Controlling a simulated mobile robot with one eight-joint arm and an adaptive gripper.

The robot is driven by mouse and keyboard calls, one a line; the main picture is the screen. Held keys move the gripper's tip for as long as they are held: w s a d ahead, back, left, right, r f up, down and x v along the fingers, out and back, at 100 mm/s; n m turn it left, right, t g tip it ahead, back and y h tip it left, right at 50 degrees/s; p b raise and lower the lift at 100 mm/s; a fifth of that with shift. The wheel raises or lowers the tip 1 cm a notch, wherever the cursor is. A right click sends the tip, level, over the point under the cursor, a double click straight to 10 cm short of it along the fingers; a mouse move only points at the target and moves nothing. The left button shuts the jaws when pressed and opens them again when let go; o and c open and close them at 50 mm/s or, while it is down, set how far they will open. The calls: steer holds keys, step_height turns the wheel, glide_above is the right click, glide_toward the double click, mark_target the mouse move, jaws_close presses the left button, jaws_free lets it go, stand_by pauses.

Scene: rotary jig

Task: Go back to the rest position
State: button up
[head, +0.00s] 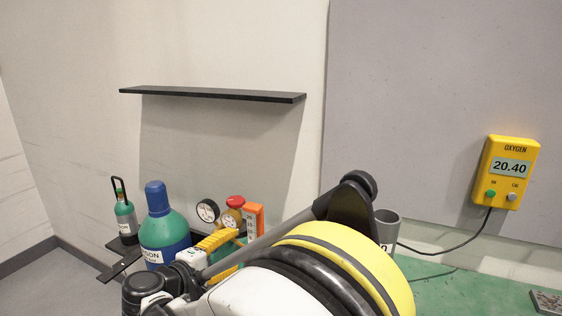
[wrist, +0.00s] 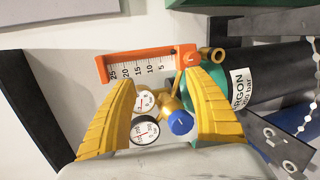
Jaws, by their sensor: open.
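My gripper (wrist: 160,76) shows in the wrist view as two yellow ribbed fingers, spread wide and with nothing held. Between and beyond them are an orange flow meter (wrist: 147,65), two round gauges, the lower one (wrist: 143,132) clear, and a blue knob (wrist: 180,122). In the head view my gripper (head: 228,254) is low at the centre, beside the regulator gear with a gauge (head: 207,210), a red knob (head: 235,201) and the orange flow meter (head: 253,221). My arm hides part of this area. Whether a finger touches the gear, I cannot tell.
A blue-topped cylinder (head: 167,232) and a small green cylinder (head: 126,222) stand at left. A black shelf (head: 212,95) is on the wall. At right are a yellow oxygen meter (head: 506,172), a grey tube (head: 387,226) and a green tabletop (head: 450,288). Space above is clear.

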steer(key=s+d+r+m+g+y, duration=0.1)
steer(key=s+d+r+m+g, duration=0.15)
steer(key=d, duration=0.95)
steer(key=s+d+r+m+g+y, duration=0.1)
steer(key=s+d+m+g, duration=0.25)
steer(key=d, duration=0.85)
steer(key=s+d+f+m+y, duration=0.1)
steer(key=s+d+m, duration=0.3)
steer(key=s, duration=0.5)
steer(key=s+d+f+m+y, duration=0.2)
steer(key=s+d+m+y, duration=0.1)
steer(key=s, duration=0.6)
steer(key=d+y, duration=0.1)
steer(key=d, duration=0.1)
steer(key=shift+s+d+f+m, duration=0.2)
steer(key=shift+d+m, duration=0.1)
steer(key=shift+m, duration=0.1)
